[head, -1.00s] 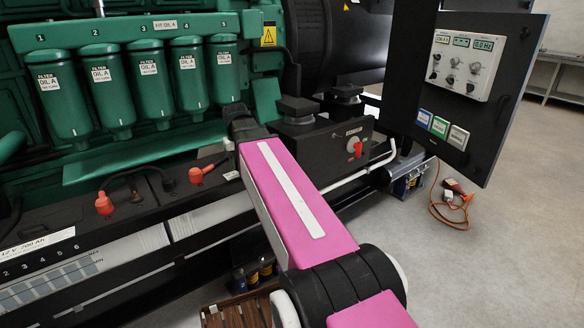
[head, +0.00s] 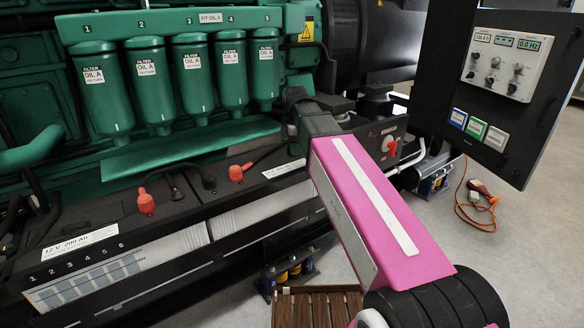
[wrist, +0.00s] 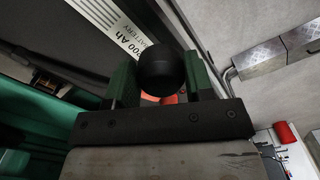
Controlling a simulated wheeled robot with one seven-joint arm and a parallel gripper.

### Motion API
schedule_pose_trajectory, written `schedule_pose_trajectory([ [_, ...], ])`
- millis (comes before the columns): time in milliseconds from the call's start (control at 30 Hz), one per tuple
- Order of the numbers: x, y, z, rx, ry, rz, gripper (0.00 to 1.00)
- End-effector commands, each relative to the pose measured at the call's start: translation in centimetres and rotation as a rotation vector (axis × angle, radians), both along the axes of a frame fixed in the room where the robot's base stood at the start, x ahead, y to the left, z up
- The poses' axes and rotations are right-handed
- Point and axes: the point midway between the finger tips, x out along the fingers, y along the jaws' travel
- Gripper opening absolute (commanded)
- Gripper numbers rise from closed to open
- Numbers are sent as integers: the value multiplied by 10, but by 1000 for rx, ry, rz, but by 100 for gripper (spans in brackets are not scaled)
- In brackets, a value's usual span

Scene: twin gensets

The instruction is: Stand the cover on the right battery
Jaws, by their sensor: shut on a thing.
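In the wrist view my gripper (wrist: 158,82) is shut on a black, round-ended thing (wrist: 160,66), which sits between its two fingers. It may be the cover; its lower part is hidden. In the head view my pink arm reaches toward the genset, and the gripper end is mostly hidden behind it. The right battery (head: 284,168) lies below and left of the arm's end, partly covered by the arm, with a red terminal boot (head: 237,172) on its left. A battery label (wrist: 132,38) shows beyond the fingers. A red patch shows just behind the held thing.
The left battery (head: 80,237) has a red boot (head: 146,202) and cable. Green oil filters (head: 195,75) hang above. A black control panel (head: 490,85) stands at right. A wooden slatted crate (head: 315,308) and small cans are on the floor below.

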Motion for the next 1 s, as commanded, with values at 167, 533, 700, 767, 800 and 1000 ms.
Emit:
schedule_pose_trajectory([
  [167,-1,44,9,0,0,398,22],
  [533,-7,88,18,-1,0,851,22],
  [700,7,77,7,-1,2,873,22],
  [767,15,68,0,-1,2,870,22],
  [800,22,63,-5,-1,2,869,22],
  [1000,50,35,-29,0,2,869,22],
])
